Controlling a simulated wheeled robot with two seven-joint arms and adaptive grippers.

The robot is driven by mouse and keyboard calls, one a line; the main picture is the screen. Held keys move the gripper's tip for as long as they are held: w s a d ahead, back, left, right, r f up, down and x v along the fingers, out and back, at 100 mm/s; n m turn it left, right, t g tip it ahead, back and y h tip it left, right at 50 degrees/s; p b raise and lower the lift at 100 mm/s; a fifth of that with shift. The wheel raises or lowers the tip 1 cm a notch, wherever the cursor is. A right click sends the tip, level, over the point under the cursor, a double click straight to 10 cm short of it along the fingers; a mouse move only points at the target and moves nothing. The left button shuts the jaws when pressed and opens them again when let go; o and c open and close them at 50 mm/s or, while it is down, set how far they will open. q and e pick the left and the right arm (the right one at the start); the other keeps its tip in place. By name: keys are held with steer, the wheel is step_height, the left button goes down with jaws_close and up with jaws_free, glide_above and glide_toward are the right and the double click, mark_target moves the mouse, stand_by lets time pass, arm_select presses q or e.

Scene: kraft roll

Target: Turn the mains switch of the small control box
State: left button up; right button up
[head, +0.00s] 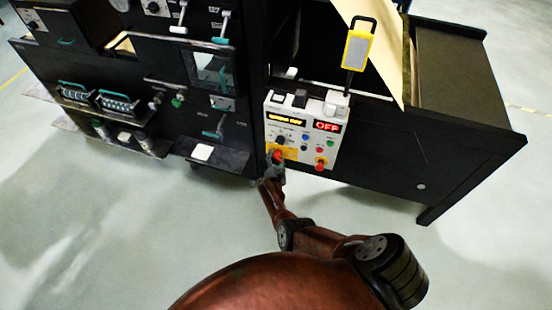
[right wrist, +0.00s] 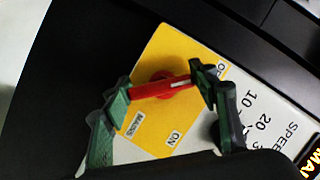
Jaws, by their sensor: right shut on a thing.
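The small control box (head: 300,150) is a pale panel on the front of the black machine, with a display reading OFF. Its red mains switch (right wrist: 166,87) is a bar handle on a yellow plate (right wrist: 168,48) labelled MAINS, ON and a partly hidden OF. The handle's white mark is at its right end, towards the OF label. My right gripper (head: 275,169) is at the lower left of the box. In the right wrist view its green fingers (right wrist: 163,92) are shut on the two ends of the red handle. My left gripper is not in view.
A second red knob (head: 321,162) and several small buttons are on the same box. A yellow-framed tag on a black handle (head: 356,50) stands above it. The black machine with levers (head: 150,60) extends left. Pale floor (head: 120,240) in front is open.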

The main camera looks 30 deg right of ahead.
stand_by(0.4)
steer(key=o, duration=1.2)
steer(key=shift+c, duration=0.2)
